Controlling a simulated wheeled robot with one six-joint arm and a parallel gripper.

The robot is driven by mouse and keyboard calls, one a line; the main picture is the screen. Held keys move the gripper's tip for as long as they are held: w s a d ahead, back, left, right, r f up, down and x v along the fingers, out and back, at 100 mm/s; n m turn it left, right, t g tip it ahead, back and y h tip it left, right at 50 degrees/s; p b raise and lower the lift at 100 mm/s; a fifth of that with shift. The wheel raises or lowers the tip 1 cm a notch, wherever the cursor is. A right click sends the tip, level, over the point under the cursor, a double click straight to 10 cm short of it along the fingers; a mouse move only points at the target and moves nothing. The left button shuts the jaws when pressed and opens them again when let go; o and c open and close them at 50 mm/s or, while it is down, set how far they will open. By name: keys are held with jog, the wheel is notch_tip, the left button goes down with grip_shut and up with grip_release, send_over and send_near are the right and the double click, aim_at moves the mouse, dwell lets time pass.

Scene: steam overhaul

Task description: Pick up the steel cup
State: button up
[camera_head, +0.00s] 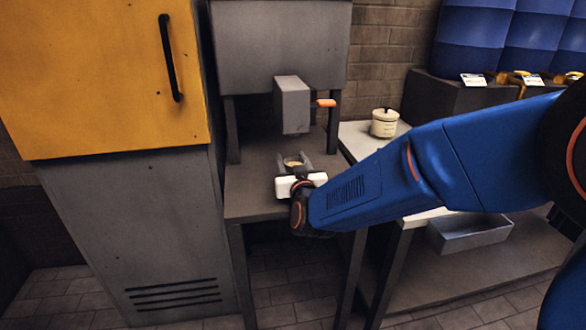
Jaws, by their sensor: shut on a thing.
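My gripper (294,163) is in front of the grey dispenser, low over the dark table. Its two fingers are shut on a small round cup (292,164), which seems to be the steel cup. Only its top shows, with a tan or golden inside. The fingers and the white gripper body hide its sides and base. I cannot tell whether it touches the table or is raised a little.
A grey dispenser (291,104) with an orange lever (325,103) hangs above the dark table (254,195). A cream lidded pot (384,123) stands on the pale counter to the right. A yellow-doored cabinet (105,75) stands close on the left. Blue barrels (474,38) are at back right.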

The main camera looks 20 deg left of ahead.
notch_tip(320, 180, up, 3)
jog(key=shift+r, duration=0.15)
jog(key=shift+s+d+r, duration=0.15)
jog(key=shift+s+r, duration=0.05)
jog(key=shift+s, duration=0.05)
jog(key=v, duration=1.7)
jog(key=shift+s, duration=0.2)
jog(key=shift+f, duration=0.1)
